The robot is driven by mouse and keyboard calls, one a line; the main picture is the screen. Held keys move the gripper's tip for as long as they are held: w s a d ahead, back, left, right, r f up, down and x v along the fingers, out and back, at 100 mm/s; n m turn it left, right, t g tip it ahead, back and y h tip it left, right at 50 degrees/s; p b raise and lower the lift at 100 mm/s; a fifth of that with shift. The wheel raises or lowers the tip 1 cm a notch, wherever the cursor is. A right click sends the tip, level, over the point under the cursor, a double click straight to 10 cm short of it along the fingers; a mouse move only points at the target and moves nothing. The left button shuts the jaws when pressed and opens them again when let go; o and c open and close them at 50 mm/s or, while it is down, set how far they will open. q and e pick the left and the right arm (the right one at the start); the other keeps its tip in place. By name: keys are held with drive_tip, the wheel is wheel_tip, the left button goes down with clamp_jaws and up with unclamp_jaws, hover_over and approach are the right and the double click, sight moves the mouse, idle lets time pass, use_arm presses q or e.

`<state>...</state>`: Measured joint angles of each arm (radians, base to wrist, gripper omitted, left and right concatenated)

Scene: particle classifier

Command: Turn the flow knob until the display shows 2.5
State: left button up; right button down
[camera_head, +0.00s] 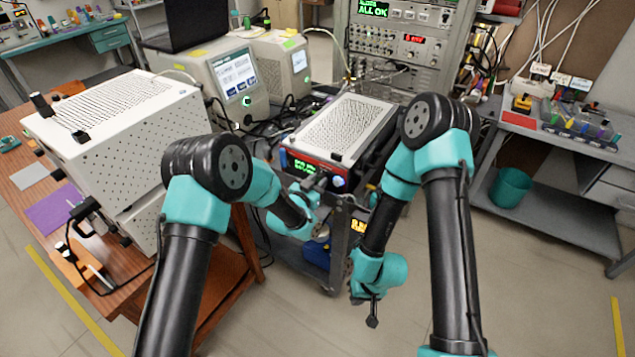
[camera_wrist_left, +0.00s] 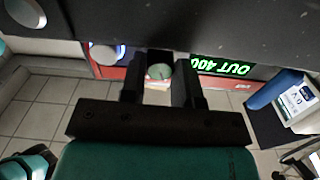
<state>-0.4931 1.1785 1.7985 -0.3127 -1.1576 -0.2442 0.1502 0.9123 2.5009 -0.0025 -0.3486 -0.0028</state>
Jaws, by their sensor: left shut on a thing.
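The particle classifier (camera_head: 345,130) is a white perforated box with a red front panel, on a dark cart. Its green display (camera_head: 303,166) is too small to read in the head view. In the left wrist view the display (camera_wrist_left: 222,67) is partly cut off by a dark edge, and its full reading cannot be made out. My left gripper (camera_head: 318,184) is at the front panel, shut on a round grey-green knob (camera_wrist_left: 160,71) beside the display. A blue and white knob (camera_wrist_left: 106,54) sits beside it, outside the fingers. My right gripper (camera_head: 373,315) hangs low, away from the panel; its jaw state is unclear.
A large white perforated cabinet (camera_head: 125,120) stands on the wooden bench at left. White instruments with screens (camera_head: 225,75) and cables are behind. An equipment rack (camera_head: 400,50) is at back. A grey bench (camera_head: 560,165) stands at right. Open floor lies in front.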

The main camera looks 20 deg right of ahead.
use_arm(q)
drive_tip(key=shift+m, duration=0.6)
drive_tip(key=o, duration=0.7)
drive_tip(key=shift+c, duration=0.2)
drive_tip(key=v, duration=1.7)
drive_tip(key=shift+s+a, duration=0.15)
drive_tip(key=shift+s, duration=0.05)
